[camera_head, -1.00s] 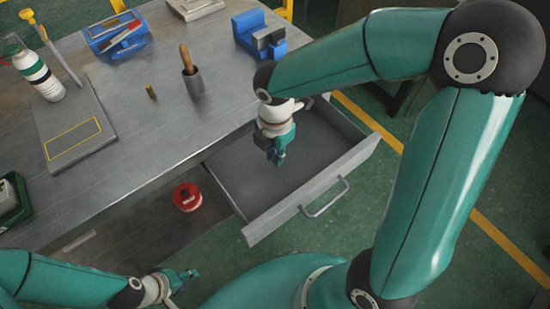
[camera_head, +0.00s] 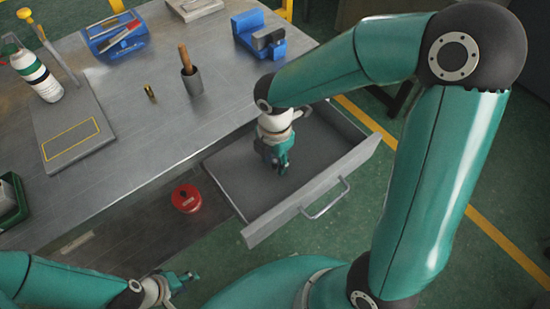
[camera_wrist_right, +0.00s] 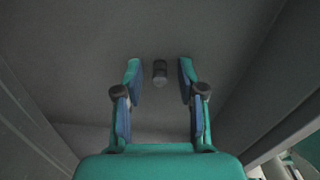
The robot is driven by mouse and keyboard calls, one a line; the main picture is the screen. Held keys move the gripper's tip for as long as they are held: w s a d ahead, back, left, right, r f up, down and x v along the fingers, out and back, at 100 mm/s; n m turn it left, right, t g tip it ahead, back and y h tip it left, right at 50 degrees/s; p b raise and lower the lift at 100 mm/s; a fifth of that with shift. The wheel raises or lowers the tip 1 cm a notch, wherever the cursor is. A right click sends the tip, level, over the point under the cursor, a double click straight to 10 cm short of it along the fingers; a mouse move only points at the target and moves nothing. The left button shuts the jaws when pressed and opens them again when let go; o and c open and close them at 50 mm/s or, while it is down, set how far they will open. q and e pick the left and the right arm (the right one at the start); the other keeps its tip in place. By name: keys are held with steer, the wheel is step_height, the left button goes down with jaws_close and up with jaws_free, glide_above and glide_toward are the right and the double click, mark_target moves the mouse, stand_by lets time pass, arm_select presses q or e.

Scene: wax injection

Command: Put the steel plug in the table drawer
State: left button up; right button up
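The table drawer (camera_head: 232,175) is pulled out from the metal table and its floor looks mostly bare. My right gripper (camera_head: 280,168) points down inside it. In the right wrist view the right gripper (camera_wrist_right: 160,78) has its fingers spread. A small dark cylinder, the steel plug (camera_wrist_right: 160,72), shows between the fingertips with a gap on each side, against the grey drawer floor. I cannot make out the plug in the head view, where the gripper covers that spot. My left gripper (camera_head: 184,280) is at the bottom left, away from the table; its finger opening is unclear.
On the table (camera_head: 120,150) are a small brass piece (camera_head: 149,91), a grey cup with a wooden handle (camera_head: 193,82), a blue toolbox (camera_head: 115,36), a blue vise (camera_head: 258,35) and a flat grey plate (camera_head: 72,125). A red round container (camera_head: 186,198) sits below, left of the drawer.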

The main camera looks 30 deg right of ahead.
mark_target(275, 161)
steer(key=shift+r, duration=0.25)
step_height(275, 161, up, 12)
steer(key=p, duration=0.2)
steer(key=shift+f, duration=0.15)
stand_by(0.4)
